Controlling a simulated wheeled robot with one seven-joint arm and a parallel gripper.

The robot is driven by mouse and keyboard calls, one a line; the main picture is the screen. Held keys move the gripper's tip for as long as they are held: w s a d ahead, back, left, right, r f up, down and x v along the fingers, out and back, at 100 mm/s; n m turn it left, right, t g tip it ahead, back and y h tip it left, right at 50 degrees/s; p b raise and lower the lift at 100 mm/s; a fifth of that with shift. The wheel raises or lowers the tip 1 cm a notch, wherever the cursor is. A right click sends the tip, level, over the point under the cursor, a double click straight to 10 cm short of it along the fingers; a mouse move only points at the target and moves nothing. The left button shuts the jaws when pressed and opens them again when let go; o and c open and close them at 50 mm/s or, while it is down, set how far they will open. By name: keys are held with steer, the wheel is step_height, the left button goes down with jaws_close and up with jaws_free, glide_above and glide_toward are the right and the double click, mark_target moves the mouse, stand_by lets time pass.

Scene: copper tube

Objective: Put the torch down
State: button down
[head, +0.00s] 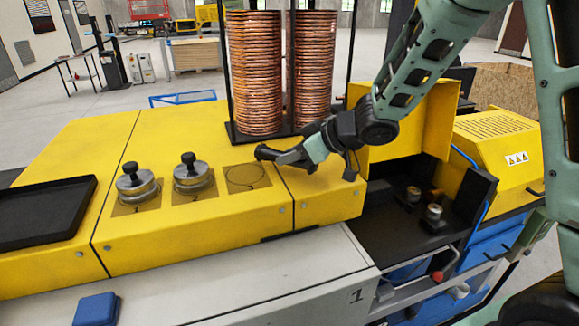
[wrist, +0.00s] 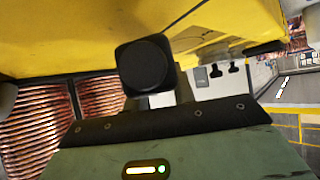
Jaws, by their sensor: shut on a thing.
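My gripper (head: 278,156) is above the right part of the yellow worktop, close to the empty square plate with a circle outline (head: 246,178). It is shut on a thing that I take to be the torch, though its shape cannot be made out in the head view. In the wrist view a black rounded block shows in front of my gripper's body; I cannot tell whether it is a fingertip or part of the held thing. Whether the held thing touches the worktop is not clear.
Two metal discs with black knobs (head: 135,186) (head: 191,173) stand on plates to the left. A black tray (head: 45,212) lies at the far left. Tall stacks of copper coils (head: 255,75) stand just behind my gripper. A yellow cover (head: 405,120) and dark recess (head: 405,200) are at right.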

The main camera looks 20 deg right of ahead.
steer(key=shift+f, duration=1.35)
steer(key=c, duration=1.2)
jaws_free()
steer(key=shift+o, duration=0.2)
